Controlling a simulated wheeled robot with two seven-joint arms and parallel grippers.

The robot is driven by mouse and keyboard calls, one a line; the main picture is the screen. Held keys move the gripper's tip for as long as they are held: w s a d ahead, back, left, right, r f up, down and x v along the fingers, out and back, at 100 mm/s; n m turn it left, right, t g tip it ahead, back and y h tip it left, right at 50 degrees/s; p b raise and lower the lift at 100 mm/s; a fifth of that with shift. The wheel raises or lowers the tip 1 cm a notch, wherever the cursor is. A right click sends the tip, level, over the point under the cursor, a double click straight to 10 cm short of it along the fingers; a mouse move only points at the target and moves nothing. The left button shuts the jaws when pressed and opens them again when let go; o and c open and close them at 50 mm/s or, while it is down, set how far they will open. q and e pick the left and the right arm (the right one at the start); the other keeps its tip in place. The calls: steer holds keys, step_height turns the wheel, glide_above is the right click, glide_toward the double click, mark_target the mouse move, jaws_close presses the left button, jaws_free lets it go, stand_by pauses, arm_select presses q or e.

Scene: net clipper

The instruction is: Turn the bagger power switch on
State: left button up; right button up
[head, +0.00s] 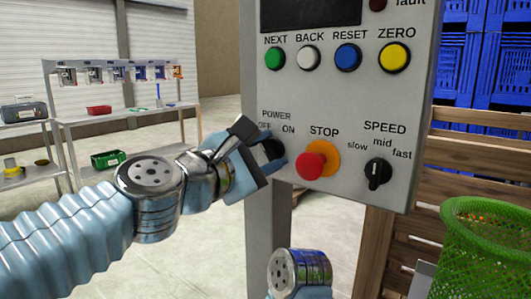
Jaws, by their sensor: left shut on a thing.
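The grey control panel (345,110) fills the right half of the head view. Its power switch (271,148) is a dark round knob at the lower left, under the POWER label with OFF and ON marks. My left gripper (266,158) comes in from the left and is shut on the power switch. The fingers hide most of the knob, so I cannot tell which way it points. My right gripper is not in view; only a joint of that arm shows at the bottom.
A red stop button (310,165) on a yellow base sits just right of the switch. A black speed knob (378,173) is farther right. Green, white, blue and yellow buttons run above. A green mesh basket (487,245) stands at the lower right.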

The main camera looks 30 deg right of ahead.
arm_select(q)
steer(key=m, duration=0.4)
steer(key=shift+f+b, duration=0.2)
steer(key=shift+b, duration=0.15)
steer(key=m+b, duration=0.1)
steer(key=m, duration=0.3)
steer(key=shift+f+m, duration=0.1)
steer(key=shift+m, duration=0.3)
steer(key=m+b, duration=0.1)
steer(key=m, duration=0.3)
steer(key=shift+f, duration=0.15)
steer(key=shift+m+b, duration=0.5)
steer(key=shift+m, duration=1.3)
steer(key=o, duration=1)
steer(key=shift+o, duration=0.3)
